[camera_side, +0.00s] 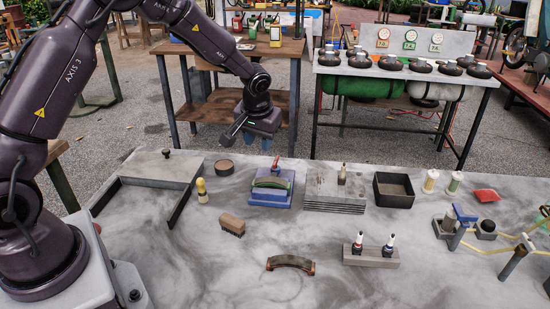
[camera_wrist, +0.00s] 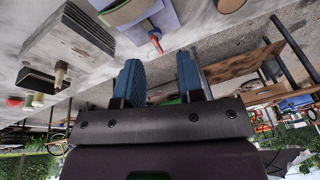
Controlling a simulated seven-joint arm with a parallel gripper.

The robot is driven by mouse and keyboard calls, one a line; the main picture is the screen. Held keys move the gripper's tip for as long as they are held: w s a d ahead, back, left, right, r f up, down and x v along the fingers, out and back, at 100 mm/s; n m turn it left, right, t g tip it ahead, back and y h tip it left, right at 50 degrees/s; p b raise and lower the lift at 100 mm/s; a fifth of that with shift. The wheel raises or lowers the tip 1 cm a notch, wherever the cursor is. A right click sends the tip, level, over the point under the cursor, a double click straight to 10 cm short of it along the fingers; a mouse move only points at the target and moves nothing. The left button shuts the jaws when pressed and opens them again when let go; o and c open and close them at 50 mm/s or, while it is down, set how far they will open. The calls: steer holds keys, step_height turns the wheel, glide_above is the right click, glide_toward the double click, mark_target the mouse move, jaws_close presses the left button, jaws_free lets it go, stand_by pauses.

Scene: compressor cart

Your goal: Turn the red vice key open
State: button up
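The blue vice (camera_side: 270,199) stands on the grey table with a curved, green-edged piece (camera_side: 271,181) in it. The red vice key (camera_side: 276,161) sticks up at its back. In the wrist view the blue vice (camera_wrist: 164,19) is at the top, partly cut off, and the red key (camera_wrist: 155,37) points down towards my fingers. My gripper (camera_side: 237,132) hangs above and behind the vice, a little left of the key and apart from it. In the wrist view my gripper (camera_wrist: 160,72) has its two blue fingers spread with nothing between them.
Right of the vice are a ridged grey block (camera_side: 336,190) with an upright knob and an open black box (camera_side: 393,190). A brush (camera_side: 232,225) and a yellow-topped tool (camera_side: 202,190) stand left. A two-peg rack (camera_side: 371,256) stands in front. The table's left front is clear.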

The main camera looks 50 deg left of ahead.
mark_target(275, 160)
steer(key=w+r+n+t, duration=0.1)
steer(key=w+n, duration=0.1)
steer(key=w, duration=0.2)
steer(key=shift+t, duration=0.3)
steer(key=x, duration=0.8)
steer(key=a+x, duration=0.1)
steer(key=x, duration=0.4)
steer(key=shift+s+r, duration=0.1)
jaws_close()
